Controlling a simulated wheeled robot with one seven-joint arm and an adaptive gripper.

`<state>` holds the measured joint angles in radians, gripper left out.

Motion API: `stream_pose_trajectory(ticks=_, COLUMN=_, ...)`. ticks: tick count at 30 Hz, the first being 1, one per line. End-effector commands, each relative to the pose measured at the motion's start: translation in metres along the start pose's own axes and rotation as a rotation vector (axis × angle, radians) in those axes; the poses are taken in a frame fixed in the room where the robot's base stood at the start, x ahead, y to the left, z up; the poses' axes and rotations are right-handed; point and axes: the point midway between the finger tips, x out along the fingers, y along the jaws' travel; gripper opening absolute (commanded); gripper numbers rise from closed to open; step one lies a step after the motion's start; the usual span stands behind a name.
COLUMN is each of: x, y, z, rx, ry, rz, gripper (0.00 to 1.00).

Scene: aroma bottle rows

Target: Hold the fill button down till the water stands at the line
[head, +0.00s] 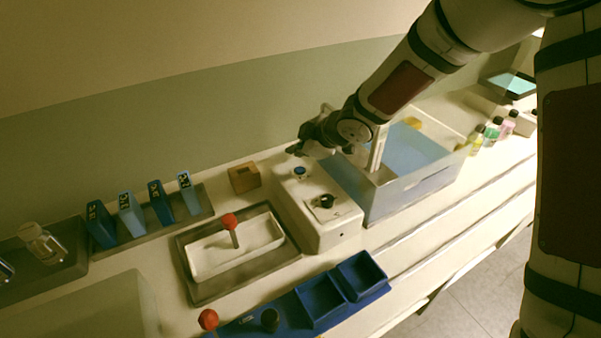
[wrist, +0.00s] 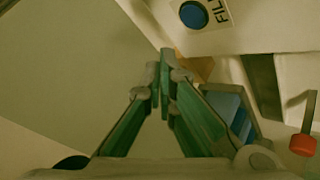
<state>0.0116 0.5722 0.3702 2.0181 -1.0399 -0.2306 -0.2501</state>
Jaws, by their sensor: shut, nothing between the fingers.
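The blue round fill button (head: 300,171) sits on top of a white box with a black knob. In the wrist view the button (wrist: 193,14) shows at the top edge beside a partly cut-off "FILL" label. My gripper (head: 299,149) is shut and empty, close to the button at the box's back end. In the wrist view its fingertips (wrist: 165,72) are below the button in the picture, apart from it. The clear-walled tank (head: 412,196) right of the box holds blue water (head: 410,148). I cannot make out the line clearly, nor where the water stands against it.
A wooden block (head: 244,177) stands left of the box. A tray (head: 190,291) holds a white dish and a red-knobbed item. Several blue cartons (head: 129,213) stand in a rack at the left. A blue divided tray (head: 319,304) lies in front; small bottles (head: 476,139) stand right of the tank.

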Motion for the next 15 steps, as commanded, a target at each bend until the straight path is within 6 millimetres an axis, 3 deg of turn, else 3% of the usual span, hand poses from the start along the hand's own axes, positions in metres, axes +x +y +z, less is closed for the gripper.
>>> stream_pose_trajectory(ticks=6, x=0.015, y=-0.009, z=0.011, rx=-0.001, ry=-0.001, rz=0.000, gripper=0.00)
stream_pose_trajectory(ticks=15, x=0.020, y=-0.014, z=0.015, rx=0.000, ry=0.000, rz=0.000, gripper=0.00)
